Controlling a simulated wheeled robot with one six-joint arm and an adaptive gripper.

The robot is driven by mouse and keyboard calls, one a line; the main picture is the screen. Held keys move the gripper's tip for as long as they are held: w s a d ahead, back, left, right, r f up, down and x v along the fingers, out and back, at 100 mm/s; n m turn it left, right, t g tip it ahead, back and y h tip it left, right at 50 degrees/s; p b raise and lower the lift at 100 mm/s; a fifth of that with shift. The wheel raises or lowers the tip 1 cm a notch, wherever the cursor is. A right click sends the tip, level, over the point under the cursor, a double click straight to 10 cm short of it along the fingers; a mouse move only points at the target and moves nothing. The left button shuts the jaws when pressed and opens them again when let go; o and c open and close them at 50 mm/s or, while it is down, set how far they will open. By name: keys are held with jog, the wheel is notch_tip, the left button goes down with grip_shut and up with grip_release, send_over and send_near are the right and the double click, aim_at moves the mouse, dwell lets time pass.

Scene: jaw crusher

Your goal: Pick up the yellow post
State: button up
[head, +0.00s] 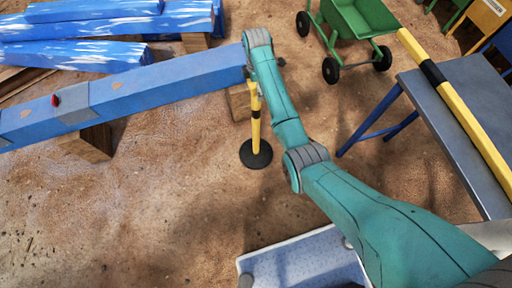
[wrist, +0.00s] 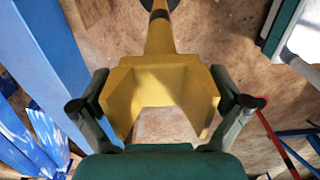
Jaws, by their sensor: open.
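A yellow post (head: 256,125) with black bands stands upright on a round black base beside the end of a blue beam in the head view. In the wrist view the yellow post (wrist: 160,40) runs away from me, with its wide, angular yellow top closest. My gripper (wrist: 162,104) is open, its two fingers apart on either side of that yellow top. I see no clear grip on it. In the head view my arm covers most of the gripper. A yellow bar with a black band (head: 455,103) lies on a grey table at the right.
A long blue beam (head: 150,90) rests on wooden blocks just left of the post. More blue beams (head: 75,57) lie at upper left. A green cart (head: 355,20) is at top right. The grey table (head: 440,140) has blue legs. Bare dirt lies below the beam.

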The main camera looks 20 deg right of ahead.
jog(key=shift+r, duration=0.1)
jog(key=c, duration=1.8)
